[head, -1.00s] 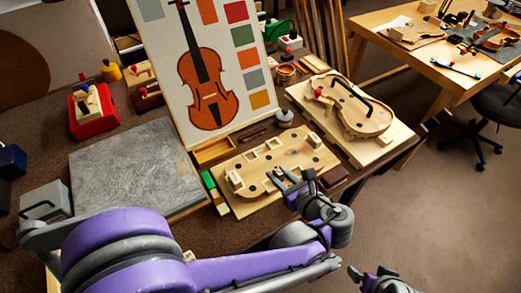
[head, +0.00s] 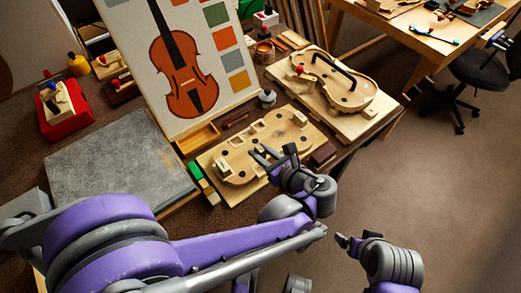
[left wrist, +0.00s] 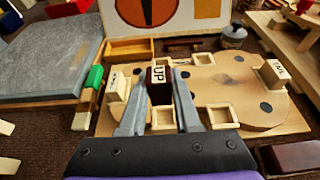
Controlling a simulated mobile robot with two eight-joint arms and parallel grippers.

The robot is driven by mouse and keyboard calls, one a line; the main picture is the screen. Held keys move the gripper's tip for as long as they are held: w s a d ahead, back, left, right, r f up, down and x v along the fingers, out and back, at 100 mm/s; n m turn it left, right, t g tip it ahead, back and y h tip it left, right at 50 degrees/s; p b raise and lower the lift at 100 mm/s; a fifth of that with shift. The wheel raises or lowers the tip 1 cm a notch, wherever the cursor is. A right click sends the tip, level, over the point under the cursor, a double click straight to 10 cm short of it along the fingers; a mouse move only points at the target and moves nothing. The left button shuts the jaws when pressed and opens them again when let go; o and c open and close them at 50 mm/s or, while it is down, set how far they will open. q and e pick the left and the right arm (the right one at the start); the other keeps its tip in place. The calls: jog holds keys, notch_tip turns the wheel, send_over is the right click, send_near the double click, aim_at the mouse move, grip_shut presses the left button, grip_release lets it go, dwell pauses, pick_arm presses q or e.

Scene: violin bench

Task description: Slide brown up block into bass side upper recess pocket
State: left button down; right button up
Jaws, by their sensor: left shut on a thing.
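The brown up block (left wrist: 160,82), dark with "UP" on its face, sits between the fingertips of my left gripper (left wrist: 158,88). The gripper is shut on it, over the wooden violin-shaped mould board (left wrist: 232,80). In the head view my left gripper (head: 264,156) reaches over the near edge of the board (head: 285,135). Light wood recess pockets line the board's near edge (left wrist: 220,117) and far edge (left wrist: 203,58). The block and fingers partly hide a far-edge pocket; I cannot tell whether the block is inside it. My right gripper (head: 350,242) is off the bench, its jaw state unclear.
Pale end blocks stand at the board's left (left wrist: 117,86) and right, the right one marked "TAIL" (left wrist: 273,73). A green block (left wrist: 94,77) lies left. A grey slab (head: 115,165) and a violin body (head: 335,80) flank the board. A grey weight (left wrist: 233,36) stands behind.

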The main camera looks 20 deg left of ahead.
pick_arm(q)
jog(key=b, duration=0.4)
send_over(260, 171)
jog(key=shift+f, duration=2.55)
jog(key=shift+f+b, duration=0.55)
jog(key=shift+f, duration=0.6)
jog(key=shift+r, duration=0.15)
jog(key=shift+r+p, duration=0.65)
jog(key=shift+r, duration=0.1)
jog(key=shift+f+b, duration=0.6)
jog(key=shift+f, duration=0.25)
jog(key=c, duration=0.5)
grip_release()
jog(key=shift+c, duration=0.2)
jog(key=shift+d+r, duration=0.1)
